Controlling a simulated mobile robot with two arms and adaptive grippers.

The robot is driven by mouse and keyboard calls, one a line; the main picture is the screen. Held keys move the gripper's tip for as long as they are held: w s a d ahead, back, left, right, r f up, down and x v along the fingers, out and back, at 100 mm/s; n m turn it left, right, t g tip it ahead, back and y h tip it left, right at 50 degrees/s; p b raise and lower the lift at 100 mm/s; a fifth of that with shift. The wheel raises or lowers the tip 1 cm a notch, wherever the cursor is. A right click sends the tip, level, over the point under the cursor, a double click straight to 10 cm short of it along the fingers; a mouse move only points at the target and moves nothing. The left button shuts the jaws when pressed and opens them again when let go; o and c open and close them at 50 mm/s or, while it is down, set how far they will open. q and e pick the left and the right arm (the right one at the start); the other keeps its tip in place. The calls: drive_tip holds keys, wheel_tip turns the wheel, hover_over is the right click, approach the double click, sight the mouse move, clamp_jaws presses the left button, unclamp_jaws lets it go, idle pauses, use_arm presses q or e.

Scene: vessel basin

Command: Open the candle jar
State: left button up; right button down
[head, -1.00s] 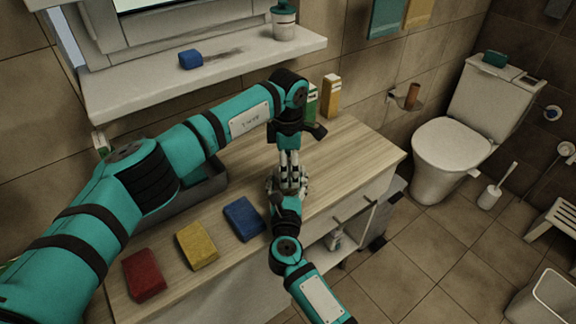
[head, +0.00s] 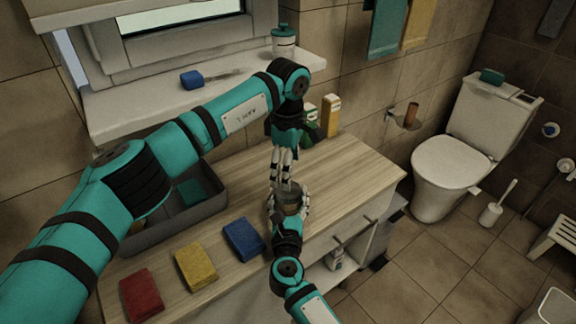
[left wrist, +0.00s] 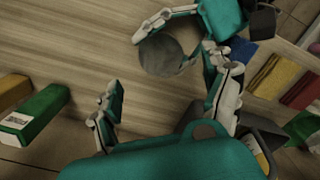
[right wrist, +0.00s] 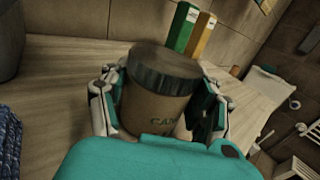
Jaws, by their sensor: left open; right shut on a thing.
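The candle jar (right wrist: 158,105) is a brown jar with lettering, and its dark round lid (right wrist: 167,68) sits on top. It stands upright at the front of the wooden counter. My right gripper (right wrist: 160,108) is shut around the jar's sides. In the head view the jar (head: 291,197) is partly hidden by the right fingers. My left gripper (head: 283,174) points down just above the jar, open and empty. In the left wrist view the lid (left wrist: 166,54) lies beyond the left gripper's spread fingers (left wrist: 165,100), apart from them.
Red (head: 141,293), yellow (head: 196,267) and blue (head: 243,239) cloths lie left of the jar. A grey tray (head: 170,228) stands behind them. Green (head: 308,125) and yellow (head: 331,117) boxes stand at the back. The counter right of the jar is clear.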

sight(288, 200)
use_arm(q)
drive_tip(key=shift+s+r+m, duration=0.1)
drive_tip(key=shift+r+m, duration=0.4)
drive_tip(key=shift+m, duration=0.6)
drive_tip(key=shift+f, duration=0.2)
wheel_tip(288, 200, down, 7)
drive_tip(key=shift+f, duration=0.2)
drive_tip(key=shift+c, duration=0.3)
drive_tip(key=c, duration=1.1)
drive_tip(key=n, duration=0.6)
drive_tip(key=shift+r, duration=0.1)
drive_tip(key=shift+c, duration=0.2)
drive_tip(key=shift+d, duration=0.1)
drive_tip(key=shift+c, duration=0.2)
drive_tip(key=shift+d+r, duration=0.1)
